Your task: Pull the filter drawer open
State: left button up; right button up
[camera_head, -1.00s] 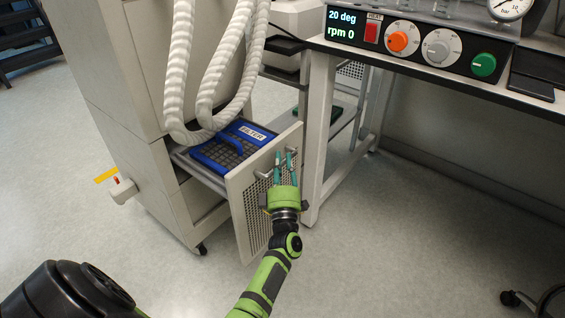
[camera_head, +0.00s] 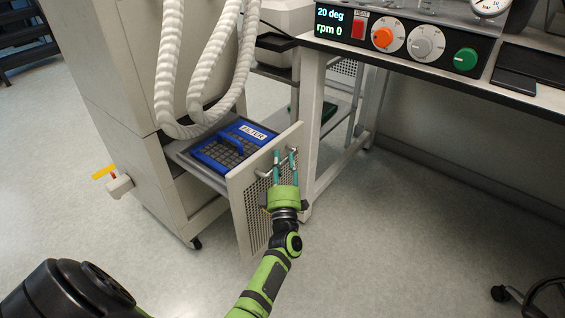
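The filter drawer stands out from the low part of the cabinet. Its perforated pale front panel (camera_head: 244,213) faces right, with a metal handle (camera_head: 263,174) near the top. Inside lies a blue-framed filter (camera_head: 213,160) with a dark grid, a blue grip and a FILTER label (camera_head: 252,133). My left gripper (camera_head: 284,158), green with teal fingers, is at the handle. The fingers show a gap between them and reach the bar; the exact contact is too small to tell. My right gripper is not in view.
White corrugated hoses (camera_head: 167,75) hang before the cabinet (camera_head: 112,70), above the drawer's rear. A bench (camera_head: 311,145) with a control panel (camera_head: 399,42) stands close to the drawer's right. A yellow-handled valve (camera_head: 105,172) juts from the cabinet's left. The floor in front (camera_head: 400,260) is clear.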

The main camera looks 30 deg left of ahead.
pick_arm(q)
jog(key=v, duration=1.2)
dwell(0.3)
